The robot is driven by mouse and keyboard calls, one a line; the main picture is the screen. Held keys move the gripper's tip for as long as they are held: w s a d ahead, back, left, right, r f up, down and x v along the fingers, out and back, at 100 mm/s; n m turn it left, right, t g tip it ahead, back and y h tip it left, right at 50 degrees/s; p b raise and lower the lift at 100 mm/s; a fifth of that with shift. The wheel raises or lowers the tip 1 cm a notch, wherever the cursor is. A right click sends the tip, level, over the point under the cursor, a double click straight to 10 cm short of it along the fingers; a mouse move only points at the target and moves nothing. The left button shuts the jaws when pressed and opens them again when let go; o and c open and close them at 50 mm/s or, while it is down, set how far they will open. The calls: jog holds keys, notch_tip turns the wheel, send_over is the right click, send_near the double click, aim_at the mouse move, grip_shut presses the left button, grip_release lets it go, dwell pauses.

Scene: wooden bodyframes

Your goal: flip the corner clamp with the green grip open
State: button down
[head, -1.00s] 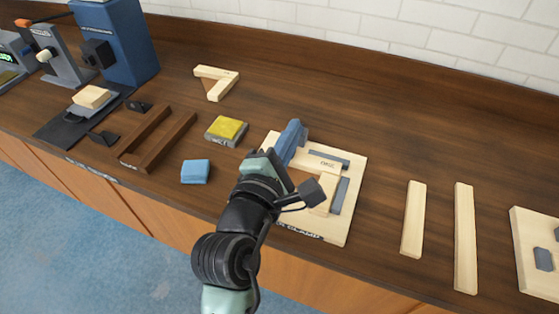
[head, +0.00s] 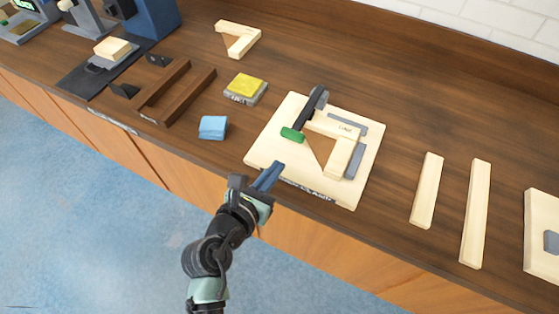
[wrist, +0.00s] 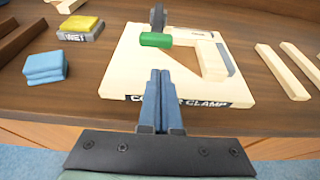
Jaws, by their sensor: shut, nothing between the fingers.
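The corner clamp is a pale board (head: 266,150) with grey fences and a dark lever (head: 308,108) that ends in a green grip (head: 292,134). The lever lies low, with the grip toward the board's left front. An L-shaped wooden corner piece (head: 340,157) sits against the fences. In the wrist view the green grip (wrist: 156,39) is beyond my fingertips, near the board's back left. My gripper (head: 273,168) is shut and empty at the board's front edge, apart from the grip. The wrist view shows its blue fingers together (wrist: 160,75).
Blue cloths (head: 213,127), a yellow-topped block (head: 245,88) and a dark wooden rack (head: 178,95) are to the left. Two loose wooden strips (head: 427,190) and another board (head: 541,235) are to the right. A wooden corner (head: 238,38) lies behind.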

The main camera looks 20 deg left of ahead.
aim_at(294, 142)
jog(key=x, duration=0.8)
jog(key=shift+w+f, duration=0.1)
jog(key=shift+w, duration=0.2)
jog(key=shift+r+g+p, duration=0.3)
jog(key=shift+r+p, duration=0.3)
jog(key=shift+p, duration=0.55)
jog(key=shift+r+p, duration=0.25)
jog(key=shift+p, duration=0.15)
